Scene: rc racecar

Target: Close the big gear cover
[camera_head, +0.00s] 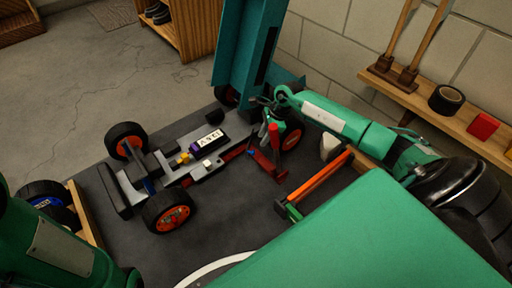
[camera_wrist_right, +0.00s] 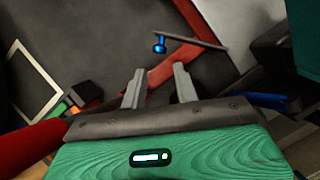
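The RC car chassis (camera_head: 208,168) lies on the dark work surface, with orange-hubbed black wheels and a battery block (camera_head: 207,141). I cannot pick out the big gear cover with certainty. My right gripper (camera_head: 264,103) is by the chassis end nearest the wall, close to a wheel and a red upright cylinder (camera_head: 274,136). In the right wrist view its two fingers (camera_wrist_right: 158,84) are apart with nothing between them. A grey rod with a blue pin (camera_wrist_right: 160,43) lies beyond the fingertips. My left arm shows at bottom left, its gripper out of view.
A tall teal panel (camera_head: 246,55) stands behind the chassis, near my right gripper. An orange-red bar (camera_head: 319,177) lies to the right of the chassis. A wall shelf (camera_head: 455,118) holds a tape roll (camera_head: 445,98) and a red block (camera_head: 482,126). The surface in front of the chassis is clear.

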